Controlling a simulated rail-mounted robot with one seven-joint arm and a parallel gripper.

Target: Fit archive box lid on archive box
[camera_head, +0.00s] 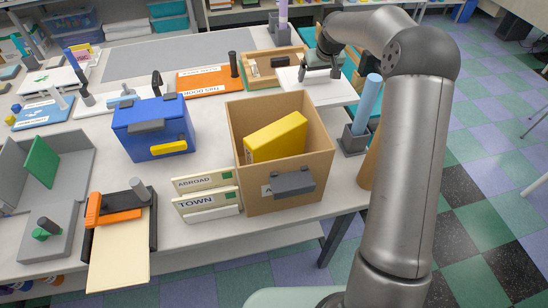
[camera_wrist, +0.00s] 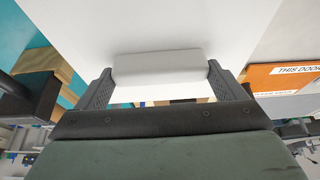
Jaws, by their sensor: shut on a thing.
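The archive box lid (camera_head: 328,93) is a flat white panel at the back right of the table in the head view. In the wrist view the lid (camera_wrist: 190,22) fills the upper middle, with a pale block-shaped handle (camera_wrist: 158,68). My gripper (camera_head: 318,75) is shut on this handle, one finger at each end. I cannot tell whether the lid rests on the table or hangs just above it. The archive box (camera_head: 293,178) is a tan, open-topped box nearer the front, with a grey front handle (camera_head: 293,184). A yellow box file (camera_head: 276,137) stands tilted inside it.
A blue box (camera_head: 153,128) stands left of the archive box. Behind are an orange folder (camera_head: 208,82) and a wooden tray (camera_head: 262,68). A holder with a blue tube (camera_head: 367,105) stands at the right edge.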

